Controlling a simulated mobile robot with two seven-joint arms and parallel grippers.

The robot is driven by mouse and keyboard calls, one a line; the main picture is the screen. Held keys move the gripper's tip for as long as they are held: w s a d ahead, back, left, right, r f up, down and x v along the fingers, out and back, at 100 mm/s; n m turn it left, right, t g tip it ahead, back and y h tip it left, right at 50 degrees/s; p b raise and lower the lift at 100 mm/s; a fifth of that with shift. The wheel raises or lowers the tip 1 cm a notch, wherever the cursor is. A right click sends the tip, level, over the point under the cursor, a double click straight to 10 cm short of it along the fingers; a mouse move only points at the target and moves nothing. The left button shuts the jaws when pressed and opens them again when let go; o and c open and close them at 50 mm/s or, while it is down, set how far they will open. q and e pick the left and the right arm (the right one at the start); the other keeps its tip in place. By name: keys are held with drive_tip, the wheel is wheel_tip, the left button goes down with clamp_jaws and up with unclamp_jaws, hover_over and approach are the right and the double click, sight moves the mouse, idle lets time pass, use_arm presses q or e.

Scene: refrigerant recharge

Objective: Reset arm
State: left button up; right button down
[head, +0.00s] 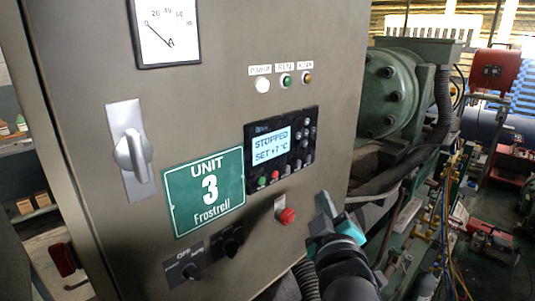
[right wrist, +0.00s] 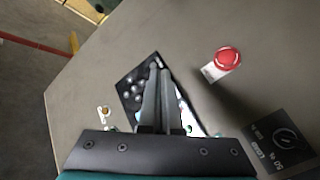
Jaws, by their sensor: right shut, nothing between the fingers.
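My right gripper (head: 326,208) is in front of the lower right part of a grey control cabinet (head: 215,90), just right of a red push button (head: 287,216). In the right wrist view its two fingers (right wrist: 163,85) are together and hold nothing. They cover part of the display panel there. The display panel (head: 281,148) reads "STOPPED" and "SET +7 °C". The red button (right wrist: 227,58) also shows in the right wrist view, apart from the fingers. My left gripper is in neither view.
The cabinet carries a large rotary switch (head: 131,152), two small black knobs (head: 183,272), a green "UNIT 3" sign (head: 204,191), an ammeter (head: 166,30) and small lamps (head: 286,80). Green machinery (head: 395,90) with pipes stands close behind my right arm. Shelves (head: 30,190) stand at left.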

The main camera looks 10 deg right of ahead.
drive_tip(key=s+d+f+m+g, duration=0.1)
drive_tip(key=s+f+m+g, duration=0.15)
drive_tip(key=s+f, duration=0.4)
drive_tip(key=s+d+f+m+g, duration=0.1)
drive_tip(key=s+f+g, duration=0.25)
drive_tip(key=f, duration=0.55)
drive_tip(key=s+a+f+m+g+y, duration=0.1)
drive_tip(key=s+f+g, duration=0.4)
drive_tip(key=s, duration=0.4)
drive_tip(key=s+f+m+g+y, duration=0.1)
drive_tip(key=s+f+g+y, duration=0.15)
drive_tip(key=s+f, duration=0.45)
wheel_tip(320, 180, down, 31)
drive_tip(key=s+g+b, duration=0.2)
drive_tip(key=s+b, duration=0.1)
drive_tip(key=b, duration=0.6)
drive_tip(key=s+d+f+b, duration=0.1)
drive_tip(key=s+f+b, duration=0.3)
drive_tip(key=s+f, duration=0.3)
drive_tip(key=s+d+f+g+h+b, duration=0.1)
drive_tip(key=s+f+b, duration=0.2)
drive_tip(key=s+f, duration=0.5)
wheel_tip(320, 180, down, 6)
drive_tip(key=shift+d+r+b, duration=0.1)
drive_tip(key=shift+d+b, duration=0.15)
drive_tip(key=shift+b, duration=0.1)
